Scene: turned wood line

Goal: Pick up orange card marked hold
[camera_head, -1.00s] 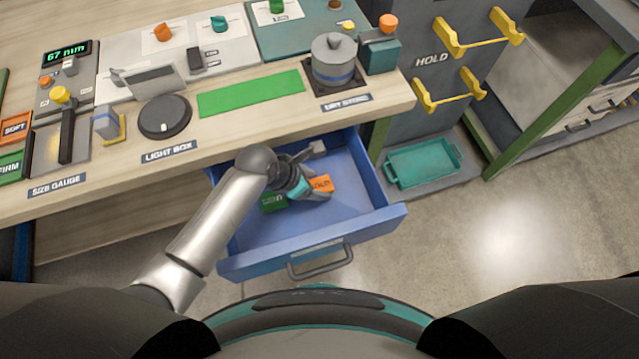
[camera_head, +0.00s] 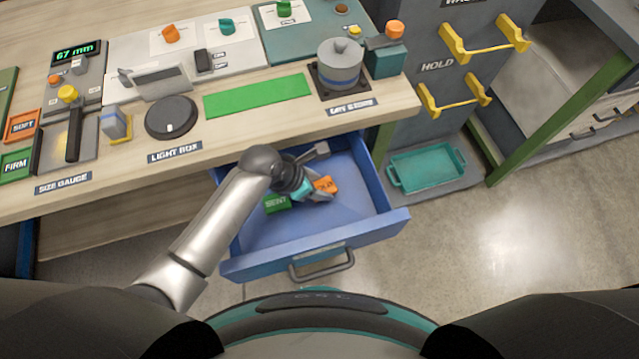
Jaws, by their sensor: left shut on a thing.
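The orange card (camera_head: 326,186) is in the open blue drawer (camera_head: 265,236), its lettering partly covered by my gripper. My left gripper (camera_head: 318,193) reaches down into the drawer and is shut on the orange card. Whether the card is clear of the drawer floor I cannot tell. A green card (camera_head: 277,203) with white lettering lies in the drawer, just left of the gripper. My right gripper is not in view.
A grey tool (camera_head: 316,150) lies at the drawer's back. The drawer front with its handle (camera_head: 322,263) stands out below the bench. A teal tray (camera_head: 427,168) and yellow brackets (camera_head: 455,95) are to the right. The bench top above holds several devices.

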